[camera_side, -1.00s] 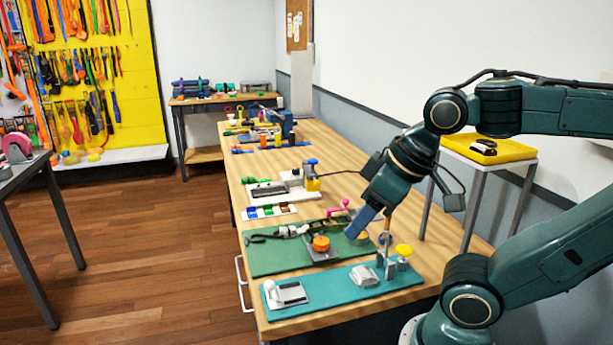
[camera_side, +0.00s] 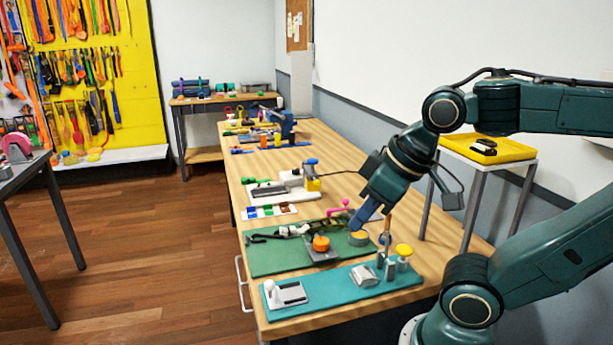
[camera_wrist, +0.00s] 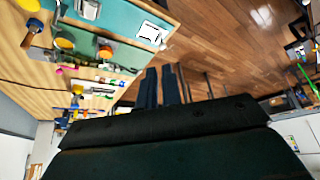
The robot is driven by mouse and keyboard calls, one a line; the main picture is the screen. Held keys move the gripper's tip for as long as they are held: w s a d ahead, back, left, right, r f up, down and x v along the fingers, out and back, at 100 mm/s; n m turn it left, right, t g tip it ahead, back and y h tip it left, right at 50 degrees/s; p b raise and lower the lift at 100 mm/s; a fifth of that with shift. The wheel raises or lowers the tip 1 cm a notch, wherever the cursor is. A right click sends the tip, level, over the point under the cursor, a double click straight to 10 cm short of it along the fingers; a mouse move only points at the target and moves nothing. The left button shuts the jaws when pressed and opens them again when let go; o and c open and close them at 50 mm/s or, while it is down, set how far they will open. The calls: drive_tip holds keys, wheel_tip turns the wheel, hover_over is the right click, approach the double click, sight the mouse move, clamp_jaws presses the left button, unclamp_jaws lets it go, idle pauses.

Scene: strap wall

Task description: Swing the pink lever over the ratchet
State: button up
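The pink lever (camera_side: 341,206) stands at the far right edge of the green mat (camera_side: 275,262) in the side view, beside the ratchet (camera_side: 320,227) with its dark strap. My gripper (camera_side: 357,222) points down and left, just right of the lever and above the mat. I cannot tell whether it touches the lever. In the wrist view my two dark blue fingers (camera_wrist: 161,86) run nearly parallel, close together. Nothing is clearly visible between them. Their opening is hard to judge, and the lever is too small there to make out its pose.
An orange knob (camera_side: 321,243) and a yellow-topped disc (camera_side: 359,238) stand on the green mat. A teal board (camera_side: 335,287) with metal fittings and a yellow knob (camera_side: 404,250) lies nearer. A white fixture (camera_side: 297,184) is behind. The bench's left edge is clear.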

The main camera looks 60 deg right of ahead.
drive_tip(key=shift+w+d+r, duration=0.25)
drive_tip(key=shift+w, duration=0.2)
clamp_jaws()
drive_tip(key=w+d+r+m+g+h, duration=0.15)
drive_tip(key=w+d+m, duration=0.45)
drive_tip(key=w+d, duration=1.15)
drive_tip(key=d+f+m, duration=0.1)
drive_tip(key=d+f, duration=0.3)
drive_tip(key=d, duration=0.5)
drive_tip(key=d+f+m+g+h, duration=0.1)
drive_tip(key=d+f, duration=0.3)
drive_tip(key=d, duration=0.5)
drive_tip(key=w+d+f+m+g+h, duration=0.1)
drive_tip(key=d+f+m, duration=0.2)
drive_tip(key=d, duration=0.6)
drive_tip(key=shift+f, duration=0.75)
drive_tip(key=shift+w+a, duration=0.1)
drive_tip(key=shift+w, duration=0.05)
drive_tip(key=shift+f, duration=0.1)
